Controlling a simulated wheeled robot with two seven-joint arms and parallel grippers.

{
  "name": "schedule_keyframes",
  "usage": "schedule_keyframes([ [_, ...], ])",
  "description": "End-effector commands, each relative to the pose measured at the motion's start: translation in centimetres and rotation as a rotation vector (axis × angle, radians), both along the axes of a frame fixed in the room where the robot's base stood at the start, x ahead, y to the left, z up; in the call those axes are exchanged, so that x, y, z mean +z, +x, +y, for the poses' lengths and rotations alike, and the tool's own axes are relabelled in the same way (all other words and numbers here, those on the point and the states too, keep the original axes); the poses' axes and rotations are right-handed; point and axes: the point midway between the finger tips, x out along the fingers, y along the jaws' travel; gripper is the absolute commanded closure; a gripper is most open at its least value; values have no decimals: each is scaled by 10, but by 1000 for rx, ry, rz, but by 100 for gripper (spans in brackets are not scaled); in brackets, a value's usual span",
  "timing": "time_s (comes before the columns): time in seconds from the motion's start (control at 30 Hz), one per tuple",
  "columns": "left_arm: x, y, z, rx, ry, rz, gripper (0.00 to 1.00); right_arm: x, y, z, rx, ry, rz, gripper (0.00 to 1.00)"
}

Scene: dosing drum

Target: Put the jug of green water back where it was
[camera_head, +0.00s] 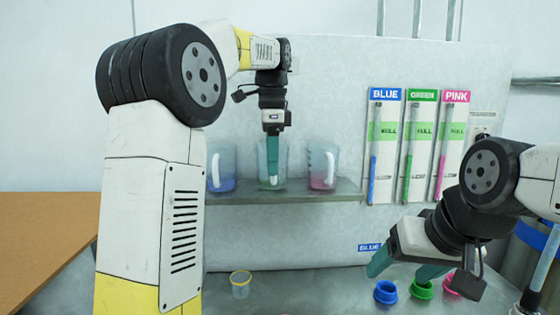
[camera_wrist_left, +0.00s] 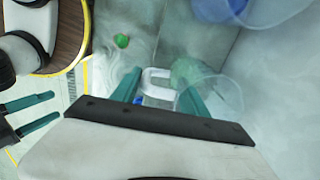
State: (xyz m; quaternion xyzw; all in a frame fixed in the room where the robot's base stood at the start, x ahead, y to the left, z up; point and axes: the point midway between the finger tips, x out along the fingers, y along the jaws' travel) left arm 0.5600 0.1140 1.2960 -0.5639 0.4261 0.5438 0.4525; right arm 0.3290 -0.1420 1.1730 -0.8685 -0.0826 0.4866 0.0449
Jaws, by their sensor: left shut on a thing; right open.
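The jug of green water (camera_head: 280,165) is a clear jug with a little green liquid, in the middle between the other two jugs at the wall shelf (camera_head: 300,193). Its base looks level with theirs; whether it touches the shelf I cannot tell. My left gripper (camera_head: 272,170) points down and is shut on its white handle. The green jug (camera_wrist_left: 205,85) and its handle also show between the fingers in the left wrist view (camera_wrist_left: 157,92). My right gripper (camera_head: 404,270) is open and empty at the lower right, apart from the jugs.
A blue jug (camera_head: 221,168) stands to the left and a pink jug (camera_head: 322,168) to the right, both close by. Blue (camera_head: 385,292), green (camera_head: 422,290) and pink funnel-like pieces sit below right. A small clear cup (camera_head: 241,285) stands on the lower surface. Three labelled gauges (camera_head: 420,148) hang on the wall.

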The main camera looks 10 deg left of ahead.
Motion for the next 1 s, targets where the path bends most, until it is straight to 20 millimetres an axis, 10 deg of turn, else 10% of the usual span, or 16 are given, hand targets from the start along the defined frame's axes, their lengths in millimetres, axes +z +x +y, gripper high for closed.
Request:
schedule_keyframes([
  [0.4, -5, 0, 0, 1, -1, 0, 100, 0, 0, 0, 0, 0, 0, 27],
  [0.43, -6, 0, 0, 1, -1, 0, 46, 0, 0, 0, 0, 0, 0, 27],
  [0.53, -5, 0, 0, 1, -1, 0, 27, 0, 0, 0, 0, 0, 0, 27],
  [1.0, 9, 0, 0, 0, 0, -3, 26, 0, 0, 0, 0, 0, 0, 27],
])
